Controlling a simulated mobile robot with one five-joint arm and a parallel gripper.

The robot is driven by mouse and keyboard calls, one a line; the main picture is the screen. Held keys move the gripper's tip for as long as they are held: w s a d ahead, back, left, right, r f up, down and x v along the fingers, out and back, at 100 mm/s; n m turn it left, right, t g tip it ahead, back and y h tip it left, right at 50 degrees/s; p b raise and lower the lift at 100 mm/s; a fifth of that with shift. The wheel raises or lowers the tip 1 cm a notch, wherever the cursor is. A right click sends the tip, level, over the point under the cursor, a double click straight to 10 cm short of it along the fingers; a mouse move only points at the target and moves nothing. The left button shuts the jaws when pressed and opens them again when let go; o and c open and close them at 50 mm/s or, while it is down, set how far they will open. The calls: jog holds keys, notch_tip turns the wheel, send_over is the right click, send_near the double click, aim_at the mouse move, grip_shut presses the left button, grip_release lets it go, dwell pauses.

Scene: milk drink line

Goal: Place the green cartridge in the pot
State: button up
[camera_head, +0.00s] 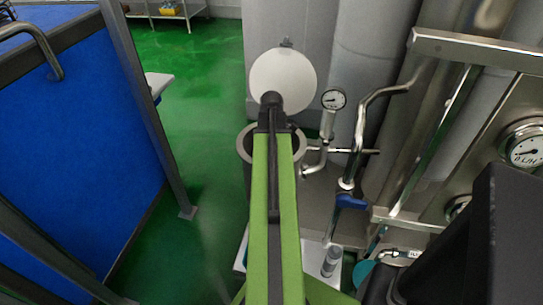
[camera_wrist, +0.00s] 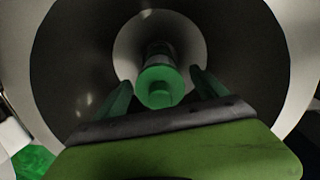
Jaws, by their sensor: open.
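The pot (camera_head: 243,148) stands below the end of my arm in the head view, with its round white lid (camera_head: 283,78) raised behind it. Its dark inner wall and bright round bottom (camera_wrist: 190,25) fill much of the wrist view. The green cartridge (camera_wrist: 158,90) is inside the pot, its green end toward the camera. My gripper (camera_wrist: 162,88) is open, with one green finger on each side of the cartridge and a visible gap to both. I cannot tell whether the cartridge touches the bottom. My arm hides the cartridge and the fingers in the head view.
A pressure gauge (camera_head: 333,99) and steel pipes (camera_head: 362,125) stand close to the pot's right, with a blue valve handle (camera_head: 350,202) lower down. A blue panel (camera_head: 75,140) stands at left. Green floor (camera_head: 205,110) lies open between panel and pot.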

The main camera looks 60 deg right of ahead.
jog(key=shift+r, duration=0.1)
notch_tip(320, 180, up, 17)
jog(key=p, duration=1.7)
jog(key=shift+r, duration=0.15)
